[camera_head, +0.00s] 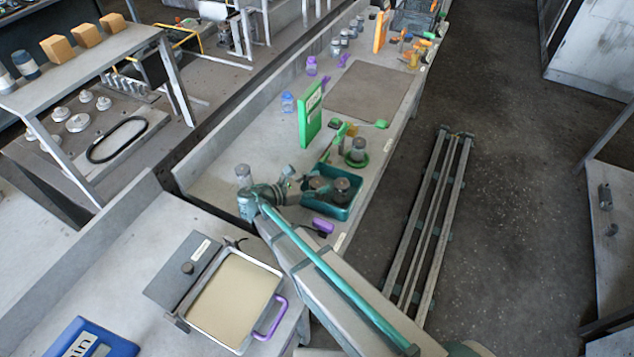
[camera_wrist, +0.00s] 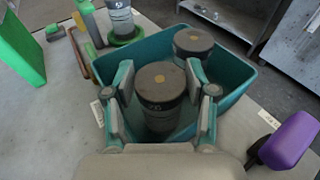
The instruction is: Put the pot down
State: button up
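A grey cylindrical pot with a dark lid and a small tan dot (camera_wrist: 160,82) stands upright between the fingers of my gripper (camera_wrist: 160,85). The fingers lie close against both sides of the pot, with no clear gap. The pot is inside the teal tray (camera_wrist: 238,75); its base is hidden, so I cannot tell whether it touches the floor of the tray. In the head view my gripper (camera_head: 298,188) reaches into the tray (camera_head: 338,211) from the left. A second similar pot (camera_wrist: 193,42) stands behind, in the same tray.
A grey pot on a green base (camera_wrist: 121,22) is just beyond the tray. A green panel (camera_head: 310,114) stands farther along the bench. A purple handle (camera_wrist: 287,142) lies right of the tray. An open pan-like box (camera_head: 235,298) is in front. A grey mat (camera_head: 368,90) is bare.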

jog(key=shift+o, duration=1)
jog(key=shift+r, duration=0.1)
jog(key=shift+a+r, duration=0.15)
jog(key=shift+p+v, duration=0.75)
jog(key=shift+v, duration=1.85)
